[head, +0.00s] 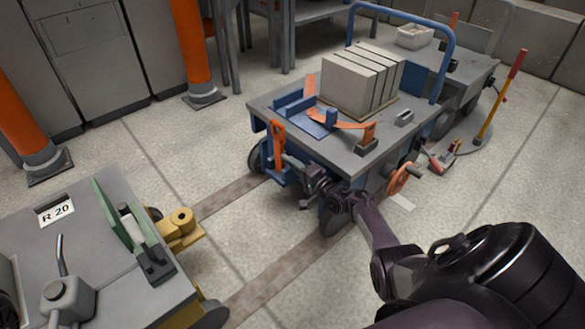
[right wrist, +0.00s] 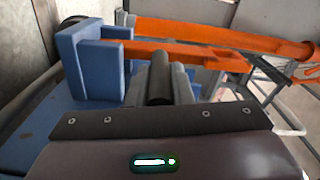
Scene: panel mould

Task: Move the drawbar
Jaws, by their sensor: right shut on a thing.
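The cart's orange drawbar (head: 278,142) stands raised at the cart's front left corner, beside its blue frame. In the right wrist view an orange bar (right wrist: 190,52) runs from a blue bracket (right wrist: 90,60) to a ring-like end at the right. My right gripper (head: 312,185) is at the cart's front, low beside the drawbar. It is shut on a dark round grip (right wrist: 160,80), which sits between its grey fingers; how the grip joins the drawbar is partly hidden. My left gripper is not in view.
The cart (head: 350,155) carries grey panels (head: 352,80). A grey tug (head: 85,245) marked R 20, with a yellow hitch (head: 182,222), stands at the lower left. Floor lies open between them. Orange posts (head: 190,45) stand behind; a red-and-yellow lever (head: 500,95) is at the right.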

